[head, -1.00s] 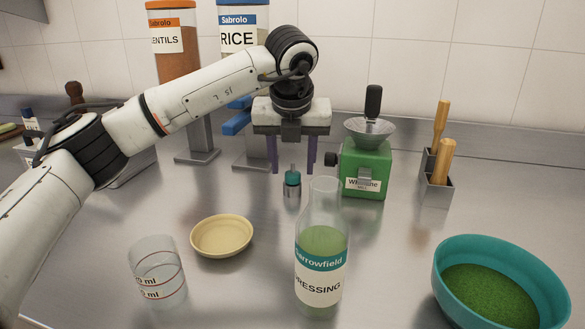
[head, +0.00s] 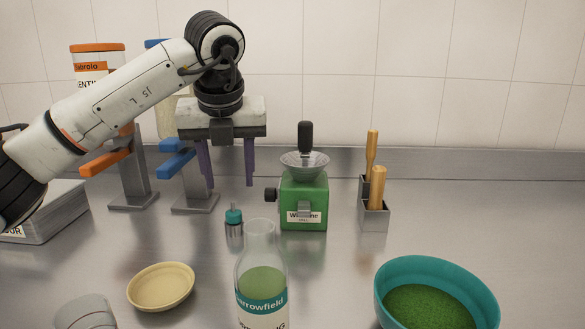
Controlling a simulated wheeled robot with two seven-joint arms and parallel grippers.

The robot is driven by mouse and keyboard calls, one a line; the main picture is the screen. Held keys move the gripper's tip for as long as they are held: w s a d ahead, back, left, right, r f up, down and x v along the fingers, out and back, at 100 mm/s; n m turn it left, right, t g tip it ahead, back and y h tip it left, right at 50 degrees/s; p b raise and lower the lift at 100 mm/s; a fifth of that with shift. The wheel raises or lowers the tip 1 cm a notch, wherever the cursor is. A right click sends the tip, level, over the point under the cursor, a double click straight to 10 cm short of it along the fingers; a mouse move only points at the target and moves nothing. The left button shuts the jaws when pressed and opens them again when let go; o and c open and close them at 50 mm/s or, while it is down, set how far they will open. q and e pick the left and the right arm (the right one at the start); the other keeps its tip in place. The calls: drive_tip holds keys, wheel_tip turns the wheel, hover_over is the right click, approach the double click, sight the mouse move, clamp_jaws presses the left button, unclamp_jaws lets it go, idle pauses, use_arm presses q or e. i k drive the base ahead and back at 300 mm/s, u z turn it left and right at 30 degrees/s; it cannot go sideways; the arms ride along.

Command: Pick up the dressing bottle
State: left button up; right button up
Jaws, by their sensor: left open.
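The dressing bottle (head: 262,287) stands upright at the bottom centre of the head view. It is clear glass with green contents, a teal and white label and an open neck; its base is cut off by the frame's lower edge. My left gripper (head: 228,182) points down with its two purple fingers spread apart and nothing between them. It is above the counter, higher in the picture than the bottle and a little to its left, and does not touch it. My right gripper is not in view.
A small teal-capped bottle (head: 234,229) stands behind the dressing bottle. A green mill (head: 303,198) and a utensil holder (head: 374,217) stand behind it to the right. A cream dish (head: 161,287), a measuring cup (head: 86,312) and a teal bowl (head: 390,301) flank it.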

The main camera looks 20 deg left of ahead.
sight(261, 273)
drive_tip(key=k, duration=1.5)
